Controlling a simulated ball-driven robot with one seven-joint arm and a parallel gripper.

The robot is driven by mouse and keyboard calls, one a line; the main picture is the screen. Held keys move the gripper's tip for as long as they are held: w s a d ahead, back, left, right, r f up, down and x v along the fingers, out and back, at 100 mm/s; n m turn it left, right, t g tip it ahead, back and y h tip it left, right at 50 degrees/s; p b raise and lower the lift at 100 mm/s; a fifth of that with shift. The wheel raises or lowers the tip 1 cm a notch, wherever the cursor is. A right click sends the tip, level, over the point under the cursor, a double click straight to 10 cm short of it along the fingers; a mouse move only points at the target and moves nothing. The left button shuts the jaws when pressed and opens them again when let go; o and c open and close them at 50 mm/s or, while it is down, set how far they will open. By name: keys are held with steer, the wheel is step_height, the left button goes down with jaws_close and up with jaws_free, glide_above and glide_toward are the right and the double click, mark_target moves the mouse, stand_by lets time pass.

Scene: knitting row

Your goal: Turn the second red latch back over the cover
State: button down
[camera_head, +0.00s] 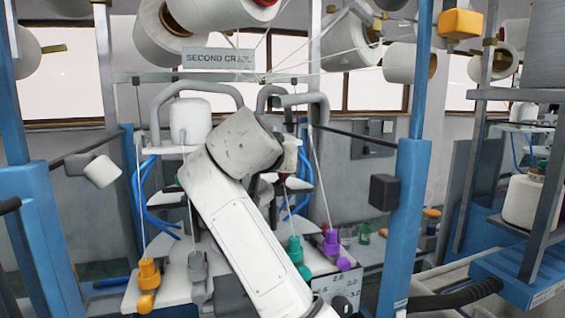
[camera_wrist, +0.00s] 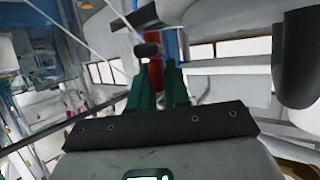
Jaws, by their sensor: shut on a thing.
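In the wrist view, the two green fingers of my gripper (camera_wrist: 159,86) are closed on a narrow red piece (camera_wrist: 155,72), which looks like a red latch. A dark rounded knob (camera_wrist: 147,50) sits at its far end. In the head view my white arm reaches up into the middle of the machine, and its wrist hides the fingers and most of what they hold. A small red part (camera_head: 283,178) shows just right of my wrist. I cannot make out the cover, or whether the latch lies over it.
A sign reading "SECOND CR…" (camera_head: 218,59) hangs above grey curved tubes (camera_head: 195,88). Blue posts (camera_head: 410,205) stand on both sides. Orange (camera_head: 148,275), teal (camera_head: 295,250) and purple (camera_head: 331,243) parts with taut yarns flank my arm below. Yarn cones (camera_head: 350,45) hang overhead.

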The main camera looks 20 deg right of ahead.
steer(key=shift+m+g+h, duration=0.7)
steer(key=shift+m+h, duration=0.3)
steer(key=c, duration=1.2)
jaws_free()
steer(key=shift+a, duration=0.1)
steer(key=b+v, duration=0.3)
steer(key=v, duration=0.7)
steer(key=shift+s+a+r, duration=0.15)
steer(key=shift+a, duration=0.15)
